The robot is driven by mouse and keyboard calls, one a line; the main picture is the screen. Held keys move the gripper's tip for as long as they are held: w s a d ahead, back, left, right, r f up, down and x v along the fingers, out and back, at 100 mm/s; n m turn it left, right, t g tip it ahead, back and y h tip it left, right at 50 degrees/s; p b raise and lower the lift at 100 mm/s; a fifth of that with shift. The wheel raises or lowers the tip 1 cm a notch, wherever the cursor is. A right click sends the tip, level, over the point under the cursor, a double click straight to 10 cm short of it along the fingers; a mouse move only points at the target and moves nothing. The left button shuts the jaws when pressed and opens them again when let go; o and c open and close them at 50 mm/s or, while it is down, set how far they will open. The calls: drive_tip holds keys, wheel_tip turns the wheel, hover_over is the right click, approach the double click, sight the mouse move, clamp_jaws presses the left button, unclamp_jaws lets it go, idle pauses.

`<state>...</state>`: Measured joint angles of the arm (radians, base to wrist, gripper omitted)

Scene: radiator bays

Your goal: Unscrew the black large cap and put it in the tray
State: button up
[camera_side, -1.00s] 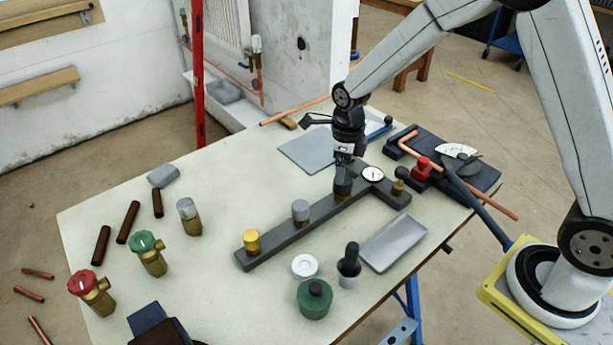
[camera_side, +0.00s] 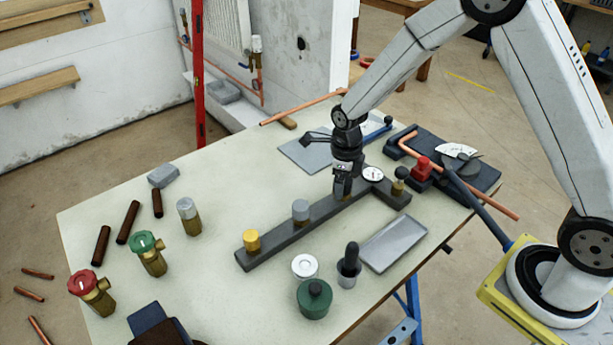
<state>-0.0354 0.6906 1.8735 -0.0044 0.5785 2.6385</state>
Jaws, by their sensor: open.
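A dark bar manifold (camera_side: 276,246) lies across the table with caps along it. A yellow cap (camera_side: 252,238) and a grey cap (camera_side: 300,209) stand on its left part. My gripper (camera_side: 342,190) points down over the bar's far part, at the place of the black large cap. The jaws are open, low beside the cap, and mostly hide it; I cannot tell whether they touch it. A smaller dark cap on a brass fitting (camera_side: 400,180) stands on the bar's short right arm. The grey tray (camera_side: 393,243) lies empty to the right of the bar.
A green pot (camera_side: 314,299), a white round lid (camera_side: 305,266) and a cup with a black handle (camera_side: 349,264) stand in front of the bar. A round gauge (camera_side: 373,174) and a red-knobbed tool (camera_side: 421,167) are close right of my gripper. Valves stand left.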

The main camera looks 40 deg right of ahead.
clamp_jaws()
